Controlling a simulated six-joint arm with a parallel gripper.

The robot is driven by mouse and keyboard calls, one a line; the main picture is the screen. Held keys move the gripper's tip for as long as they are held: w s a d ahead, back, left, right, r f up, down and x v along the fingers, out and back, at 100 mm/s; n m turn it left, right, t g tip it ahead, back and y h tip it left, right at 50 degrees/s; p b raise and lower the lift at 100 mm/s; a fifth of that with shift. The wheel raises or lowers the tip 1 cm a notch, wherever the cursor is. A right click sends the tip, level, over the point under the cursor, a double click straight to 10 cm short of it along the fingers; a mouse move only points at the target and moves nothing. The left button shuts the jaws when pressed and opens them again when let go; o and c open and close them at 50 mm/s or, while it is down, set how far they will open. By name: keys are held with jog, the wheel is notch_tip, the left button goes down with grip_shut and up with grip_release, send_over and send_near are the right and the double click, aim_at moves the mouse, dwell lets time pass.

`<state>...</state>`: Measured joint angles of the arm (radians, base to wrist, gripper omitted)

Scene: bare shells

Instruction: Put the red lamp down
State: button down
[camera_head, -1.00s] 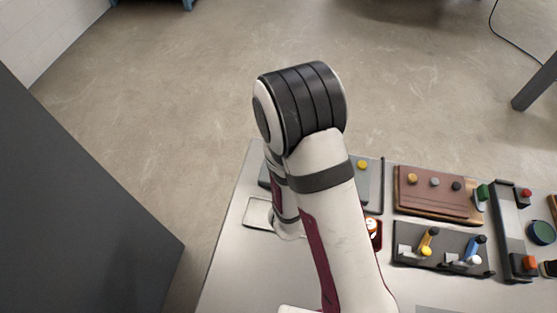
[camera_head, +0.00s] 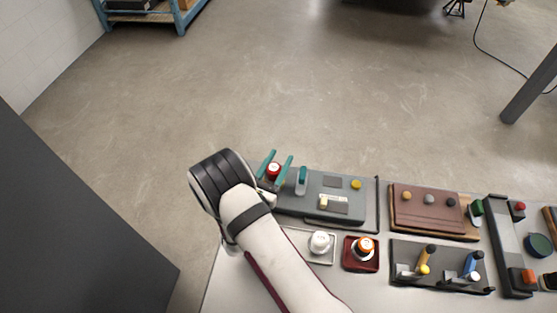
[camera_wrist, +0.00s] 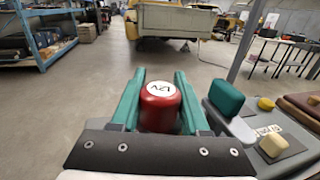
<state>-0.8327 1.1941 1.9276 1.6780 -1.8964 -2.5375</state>
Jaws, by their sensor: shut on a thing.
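The red lamp (camera_head: 273,169) is a short red cylinder with a white top. My gripper (camera_head: 275,164) has teal fingers, one on each side of the lamp, and is shut on it. In the wrist view the lamp (camera_wrist: 158,108) stands upright between the fingertips (camera_wrist: 160,100), with black marks on its white top. It is at the left end of the grey panel (camera_head: 318,184); I cannot tell whether it touches anything below. A white lamp (camera_head: 320,239) is in a pale tray (camera_head: 331,260). An orange-and-white lamp (camera_head: 364,246) is in a red tray (camera_head: 350,264).
The grey panel carries a teal lever (camera_head: 302,178), close right of my gripper, and a yellow button (camera_head: 356,184). A brown board (camera_head: 430,215) and a dark switch block (camera_head: 405,252) are farther right. Open floor (camera_head: 250,90) lies beyond the table.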

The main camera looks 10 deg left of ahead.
jog(key=shift+f, duration=0.35)
jog(key=shift+c, duration=2)
grip_release()
jog(key=shift+r, duration=0.2)
jog(key=shift+s+a+r, duration=0.1)
jog(key=shift+s+r, duration=0.1)
jog(key=shift+s, duration=0.15)
jog(key=v, duration=1.1)
jog(key=shift+s, duration=0.2)
